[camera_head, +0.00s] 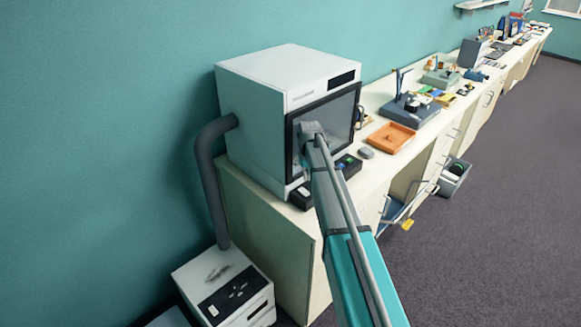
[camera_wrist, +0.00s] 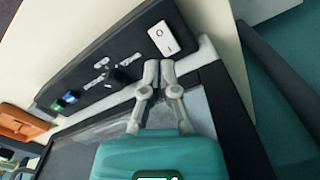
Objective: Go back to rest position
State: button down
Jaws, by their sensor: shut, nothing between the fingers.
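My gripper (camera_wrist: 159,68) is shut and empty in the wrist view. Its fingertips are close together near the edge of a dark control panel (camera_wrist: 128,40), just below a white rocker switch (camera_wrist: 163,38). I cannot tell whether they touch anything. In the head view my arm reaches to the front of a white boxy machine (camera_head: 262,112) with a dark-framed front door, and the arm hides the gripper there. The panel also carries a black knob (camera_wrist: 122,76), a blue button (camera_wrist: 57,105) and a green button (camera_wrist: 72,97).
The machine stands on a long cream counter (camera_head: 375,180). An orange tray (camera_head: 390,137), a grey mouse-like object (camera_head: 366,153) and several tools lie farther right. A thick grey hose (camera_head: 208,180) runs down to a white floor unit (camera_head: 212,277). The dark floor at right is mostly clear.

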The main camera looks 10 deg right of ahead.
jog(key=s+a+m, duration=0.1)
jog(key=s, duration=2.8)
jog(key=shift+a, duration=0.4)
